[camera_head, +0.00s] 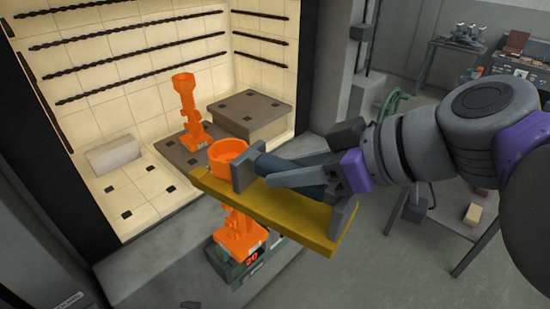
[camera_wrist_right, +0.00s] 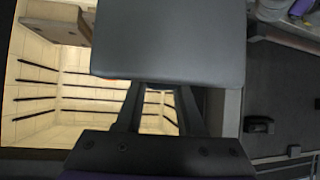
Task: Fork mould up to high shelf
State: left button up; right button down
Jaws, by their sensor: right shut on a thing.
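An orange mould with a round cup (camera_head: 228,152) is upright in front of the kiln opening. A long yellow bar (camera_head: 250,208) crosses in front of its middle and hides that part; its lower body (camera_head: 240,235) shows beneath. My right gripper (camera_head: 292,192) is shut on the fork, whose yellow bar lies at the jaws. I cannot tell how the mould bears on the fork. In the right wrist view a flat dark grey block (camera_wrist_right: 170,45) covers the fingers' far end. The high shelf is the raised brown-grey slab (camera_head: 250,108) at the kiln's back right. My left gripper is out of view.
Another orange mould (camera_head: 187,112) stands on the lower slab (camera_head: 172,150), left of the high shelf. A pale block (camera_head: 113,155) lies on the tiled kiln floor. Dark rods line the kiln walls. A green control box (camera_head: 240,262) sits below the bar.

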jog(key=shift+s+d+r+p, duration=0.15)
jog(key=shift+s+d, duration=0.25)
jog(key=shift+d, duration=0.3)
jog(key=shift+s+d+f+p, duration=0.15)
jog(key=shift+s+d, duration=0.25)
jog(key=shift+d, duration=0.25)
jog(key=shift+s+d+r+p, duration=0.15)
jog(key=shift+s+d, duration=0.25)
jog(key=shift+d, duration=0.3)
jog(key=shift+s+d+p, duration=0.3)
jog(key=shift+s+d, duration=0.3)
jog(key=shift+d, duration=0.5)
jog(key=shift+s+d+p, duration=0.35)
jog(key=shift+s+d, duration=0.25)
jog(key=shift+d, duration=0.45)
jog(key=shift+s+d+p, duration=0.3)
jog(key=shift+s+d, duration=0.3)
jog(key=shift+d, duration=0.5)
jog(key=shift+s+d, duration=0.4)
jog(key=shift+d, duration=0.15)
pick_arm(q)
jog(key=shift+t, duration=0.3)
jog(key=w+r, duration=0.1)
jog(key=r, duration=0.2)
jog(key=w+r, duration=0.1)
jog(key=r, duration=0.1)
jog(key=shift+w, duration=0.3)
pick_arm(e)
jog(key=shift+s, duration=0.1)
